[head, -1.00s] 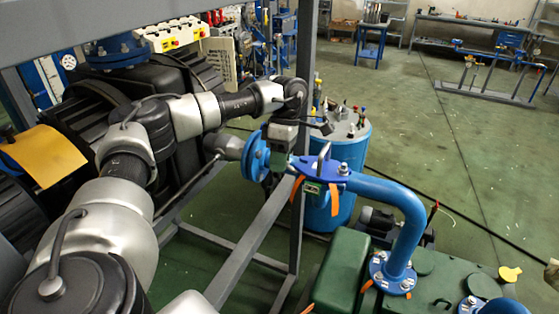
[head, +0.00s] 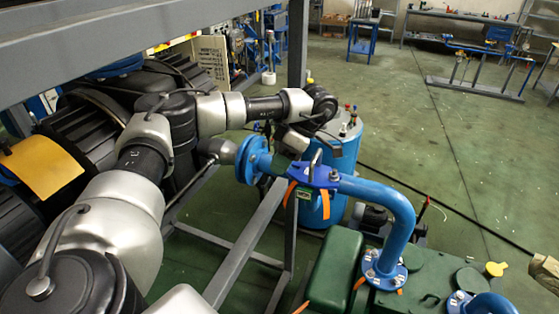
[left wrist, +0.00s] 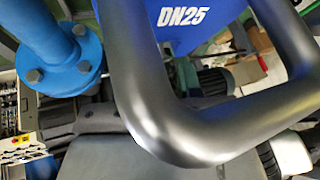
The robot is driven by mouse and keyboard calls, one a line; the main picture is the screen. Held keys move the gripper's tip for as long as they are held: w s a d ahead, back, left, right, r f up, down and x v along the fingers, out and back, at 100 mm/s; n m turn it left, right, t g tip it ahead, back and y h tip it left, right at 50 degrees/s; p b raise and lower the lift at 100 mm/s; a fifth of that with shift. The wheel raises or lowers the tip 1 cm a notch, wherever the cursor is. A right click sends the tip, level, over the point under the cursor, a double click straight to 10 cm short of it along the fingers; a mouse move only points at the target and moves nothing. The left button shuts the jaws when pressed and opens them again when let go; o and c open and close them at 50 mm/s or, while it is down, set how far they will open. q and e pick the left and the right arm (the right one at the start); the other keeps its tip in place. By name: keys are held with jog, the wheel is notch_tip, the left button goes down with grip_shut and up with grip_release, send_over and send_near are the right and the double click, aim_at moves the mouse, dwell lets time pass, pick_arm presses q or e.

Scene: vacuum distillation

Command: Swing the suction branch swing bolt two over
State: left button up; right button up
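The suction branch is a blue pipe (head: 375,191) that bends down to a bolted flange on a green machine. At its left end sits a blue clamp body (head: 311,175) with a grey loop handle (head: 316,162), a bolt (head: 334,176) and orange tags (head: 326,204). Which bolt is swing bolt two I cannot tell. My left gripper (head: 291,142) is just behind and left of the clamp, its fingers mostly hidden. In the left wrist view a dark loop handle (left wrist: 165,125) fills the middle, before the blue body (left wrist: 195,25) marked DN25. My right gripper is not identifiable in view.
A blue flange (head: 252,158) stands just left of my left gripper. A grey frame post (head: 298,45) and lower rails (head: 245,253) are close by. A blue drum (head: 342,165) stands behind the clamp. A green machine (head: 335,272) fills the lower right; open floor lies beyond.

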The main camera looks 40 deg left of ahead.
pick_arm(q)
jog(key=v, duration=1)
jog(key=shift+w+d+r, duration=0.15)
jog(key=shift+w+r, duration=0.05)
jog(key=shift+r, duration=0.15)
